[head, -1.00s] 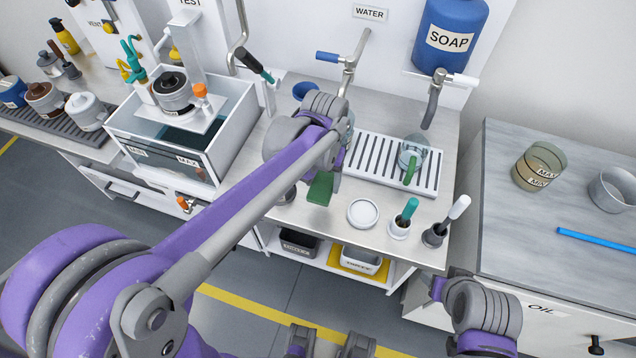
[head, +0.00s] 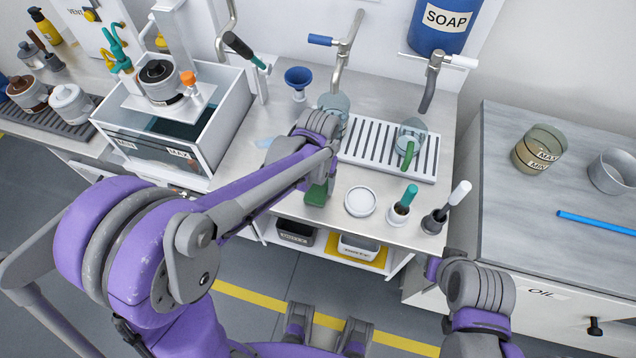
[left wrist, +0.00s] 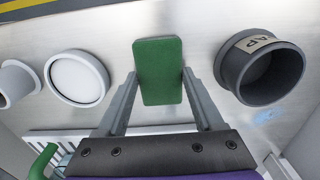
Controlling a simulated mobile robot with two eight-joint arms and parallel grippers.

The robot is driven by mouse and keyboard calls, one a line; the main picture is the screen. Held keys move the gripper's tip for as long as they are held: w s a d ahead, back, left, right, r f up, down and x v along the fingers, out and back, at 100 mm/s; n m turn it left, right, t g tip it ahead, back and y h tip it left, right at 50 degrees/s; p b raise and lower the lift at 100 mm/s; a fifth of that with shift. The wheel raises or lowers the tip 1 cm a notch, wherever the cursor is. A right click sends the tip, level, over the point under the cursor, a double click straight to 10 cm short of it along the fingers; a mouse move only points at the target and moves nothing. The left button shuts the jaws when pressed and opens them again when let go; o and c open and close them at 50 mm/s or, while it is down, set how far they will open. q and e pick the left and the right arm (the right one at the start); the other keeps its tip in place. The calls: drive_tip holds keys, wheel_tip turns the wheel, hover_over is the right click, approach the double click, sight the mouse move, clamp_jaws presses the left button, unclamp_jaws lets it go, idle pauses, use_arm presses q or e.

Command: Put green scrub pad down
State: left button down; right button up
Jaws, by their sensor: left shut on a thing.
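The green scrub pad (head: 316,195) is a flat green block held near the front of the metal counter (head: 250,160), left of a round white dish (head: 360,201). My left gripper (head: 319,181) is shut on it. In the left wrist view the pad (left wrist: 158,70) stands between the two grey fingers, with the dish (left wrist: 77,78) to its left and a dark cup (left wrist: 262,68), its label partly read as "AP", to its right. The pad is close to the counter; I cannot tell whether it touches. My right gripper is not clearly in view.
A slotted drain tray (head: 385,155) with a green-handled glass jug (head: 409,145) lies behind. Two brush holders stand right of the dish: a white one (head: 398,216) and a grey one (head: 434,222). A blue funnel (head: 298,78) stands at the back.

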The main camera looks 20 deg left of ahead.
use_arm(q)
drive_tip(key=shift+f, duration=0.2)
unclamp_jaws()
drive_tip(key=shift+r, duration=0.1)
